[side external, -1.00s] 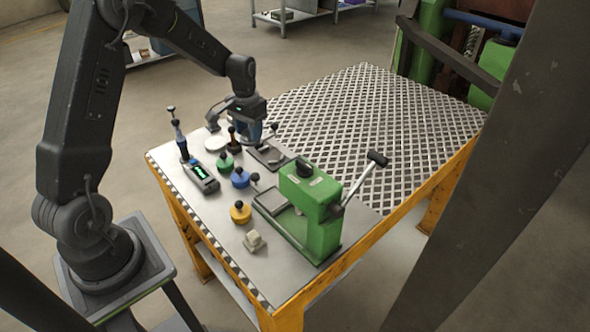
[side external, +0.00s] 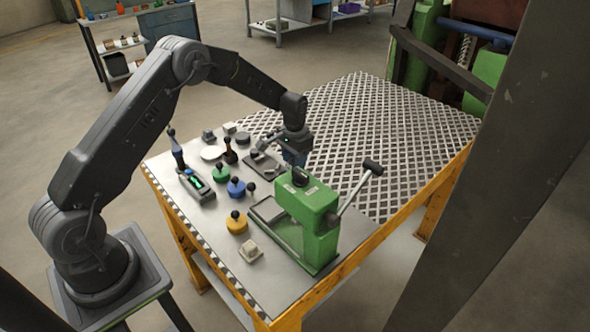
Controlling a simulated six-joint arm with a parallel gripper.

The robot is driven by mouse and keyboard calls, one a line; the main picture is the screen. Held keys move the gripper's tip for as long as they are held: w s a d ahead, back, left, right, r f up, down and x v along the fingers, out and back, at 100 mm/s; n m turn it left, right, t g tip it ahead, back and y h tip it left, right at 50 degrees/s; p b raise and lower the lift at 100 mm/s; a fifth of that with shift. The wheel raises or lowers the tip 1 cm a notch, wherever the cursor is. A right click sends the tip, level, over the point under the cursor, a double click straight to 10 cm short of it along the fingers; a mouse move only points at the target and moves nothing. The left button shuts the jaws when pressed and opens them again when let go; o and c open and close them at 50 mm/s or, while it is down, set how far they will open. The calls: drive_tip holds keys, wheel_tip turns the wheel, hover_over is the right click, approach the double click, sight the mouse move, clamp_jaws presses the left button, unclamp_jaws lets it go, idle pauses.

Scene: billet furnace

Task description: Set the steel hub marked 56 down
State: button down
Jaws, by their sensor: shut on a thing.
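My gripper (side external: 287,153) is low over the table, just behind the green lever press (side external: 308,212). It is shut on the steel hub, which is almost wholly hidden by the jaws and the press. I cannot read the 56 from here, nor tell whether the hub touches the surface below. A flat grey fixture (side external: 262,163) lies just left of the gripper.
Blue (side external: 236,188), green (side external: 220,173) and yellow (side external: 238,224) knobbed pieces stand left of the press. A handheld device (side external: 198,188), a white disc (side external: 212,153) and small grey blocks (side external: 229,128) lie farther left. The perforated tabletop (side external: 390,140) is clear.

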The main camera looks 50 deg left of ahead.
drive_tip(key=shift+w+f, duration=0.1)
drive_tip(key=shift+f, duration=1.9)
drive_tip(key=shift+f, duration=0.15)
drive_tip(key=c, duration=0.9)
unclamp_jaws()
